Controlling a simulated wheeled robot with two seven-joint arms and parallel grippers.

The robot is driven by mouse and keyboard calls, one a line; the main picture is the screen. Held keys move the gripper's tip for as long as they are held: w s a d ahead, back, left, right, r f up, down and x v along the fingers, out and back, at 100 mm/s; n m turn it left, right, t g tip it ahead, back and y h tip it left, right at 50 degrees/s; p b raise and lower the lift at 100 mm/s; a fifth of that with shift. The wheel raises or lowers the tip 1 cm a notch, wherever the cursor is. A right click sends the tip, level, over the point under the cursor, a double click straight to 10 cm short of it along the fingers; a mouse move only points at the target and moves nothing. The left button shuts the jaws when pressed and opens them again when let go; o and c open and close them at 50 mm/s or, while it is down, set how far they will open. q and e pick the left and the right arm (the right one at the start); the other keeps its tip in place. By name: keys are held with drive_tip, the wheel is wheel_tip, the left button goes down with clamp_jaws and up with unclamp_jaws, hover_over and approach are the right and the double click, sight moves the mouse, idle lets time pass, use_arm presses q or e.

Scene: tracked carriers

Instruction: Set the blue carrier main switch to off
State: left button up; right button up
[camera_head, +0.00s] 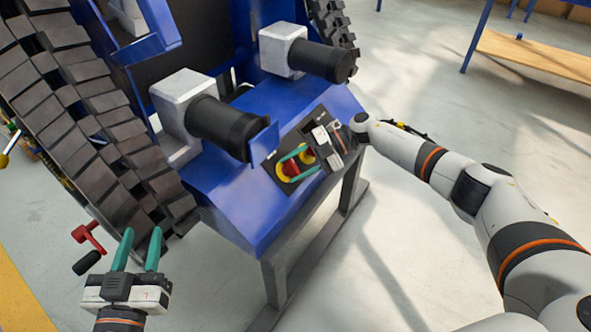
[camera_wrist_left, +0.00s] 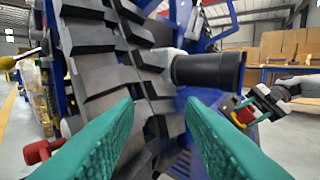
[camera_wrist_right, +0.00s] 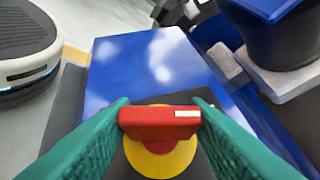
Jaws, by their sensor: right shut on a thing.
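The main switch is a red handle (camera_wrist_right: 160,122) on a round yellow plate (camera_wrist_right: 158,160), on the sloped panel of the blue carrier (camera_head: 235,195). The handle also shows in the head view (camera_head: 291,169). My right gripper (camera_head: 287,170) has its teal fingers shut on the red handle, one on each side. In the right wrist view the handle lies crosswise between the fingertips, with a white mark near its right end. My left gripper (camera_head: 142,234) is open and empty, in front of the track at the lower left. It is well away from the switch.
Black cylinders with pale housings (camera_head: 225,125) stick out above the panel, close to my right gripper. A dark track (camera_head: 85,120) runs down the left side. A red lever (camera_head: 88,238) is beside my left gripper. The floor at the right is open; a wooden-topped bench (camera_head: 535,57) stands behind.

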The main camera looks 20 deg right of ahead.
drive_tip(key=shift+n+g+h+b, duration=0.35)
drive_tip(key=shift+n+g+h, duration=0.15)
drive_tip(key=shift+n+g, duration=0.3)
use_arm(q)
drive_tip(key=shift+s+d+r+t+h, duration=0.15)
drive_tip(key=shift+r+t+h, duration=0.1)
drive_tip(key=shift+r+t, duration=0.45)
drive_tip(key=shift+s+r+t+h, duration=0.15)
drive_tip(key=shift+r+t, duration=0.3)
drive_tip(key=shift+r, duration=0.45)
drive_tip(key=shift+s+d+r+t+h, duration=0.1)
drive_tip(key=shift+r+t+h, duration=0.2)
drive_tip(key=shift+r+t, duration=0.4)
use_arm(e)
drive_tip(key=shift+n+h, duration=0.4)
drive_tip(key=shift+n, duration=0.2)
use_arm(q)
drive_tip(key=shift+r, duration=0.1)
use_arm(e)
drive_tip(key=o, duration=1)
use_arm(q)
drive_tip(key=shift+w+a+f+g+y, duration=0.1)
drive_tip(key=shift+w+f+g+y, duration=0.1)
drive_tip(key=shift+f+g, duration=0.25)
drive_tip(key=shift+w+f+g+y, duration=0.1)
drive_tip(key=shift+f+g+y, duration=0.15)
drive_tip(key=shift+f, duration=0.3)
use_arm(e)
drive_tip(key=shift+v, duration=6)
